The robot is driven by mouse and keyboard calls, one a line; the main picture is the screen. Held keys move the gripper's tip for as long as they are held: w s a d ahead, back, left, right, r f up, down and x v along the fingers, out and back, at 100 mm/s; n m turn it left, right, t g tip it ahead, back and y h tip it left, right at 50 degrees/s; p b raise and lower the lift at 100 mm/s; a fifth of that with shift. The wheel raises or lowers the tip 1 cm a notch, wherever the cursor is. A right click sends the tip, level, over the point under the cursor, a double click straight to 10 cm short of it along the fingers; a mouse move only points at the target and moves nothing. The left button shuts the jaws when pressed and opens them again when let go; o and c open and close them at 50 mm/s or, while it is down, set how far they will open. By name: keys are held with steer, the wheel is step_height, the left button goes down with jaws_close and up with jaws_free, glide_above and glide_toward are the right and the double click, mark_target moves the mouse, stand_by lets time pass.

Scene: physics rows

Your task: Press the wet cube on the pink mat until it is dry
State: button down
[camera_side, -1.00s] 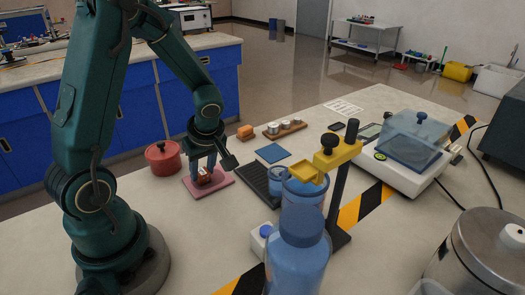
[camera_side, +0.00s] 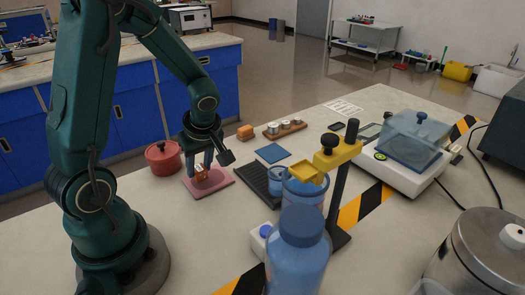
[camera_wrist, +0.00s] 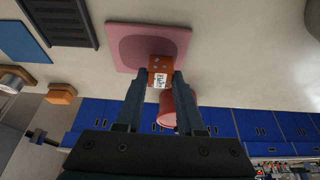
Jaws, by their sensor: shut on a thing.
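The pink mat (camera_side: 217,182) lies on the table in front of my arm, with a darker patch on it. It also shows in the wrist view (camera_wrist: 117,36). My gripper (camera_side: 203,171) points down over the mat. In the wrist view my gripper (camera_wrist: 161,80) is shut on an orange-brown cube (camera_wrist: 160,66) with a white label and pale dots. In the side view the cube (camera_side: 201,175) is partly hidden between the fingers. I cannot tell whether it touches the mat.
A red lidded pot (camera_side: 164,157) stands left of the mat. An orange block (camera_side: 245,132), a blue square (camera_side: 272,153) and a dark ribbed tray (camera_side: 262,180) lie behind and to the right. A blue bottle (camera_side: 297,255) and a yellow-topped stand (camera_side: 335,155) stand further right.

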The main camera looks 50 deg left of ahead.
steer(key=shift+f, duration=0.75)
stand_by(1.1)
steer(key=shift+r, duration=0.1)
steer(key=shift+w+r, duration=0.35)
steer(key=shift+r, duration=0.3)
steer(key=shift+f, duration=0.75)
stand_by(1.3)
steer(key=shift+s+r, duration=0.35)
steer(key=shift+r, duration=0.35)
steer(key=shift+r, duration=2.55)
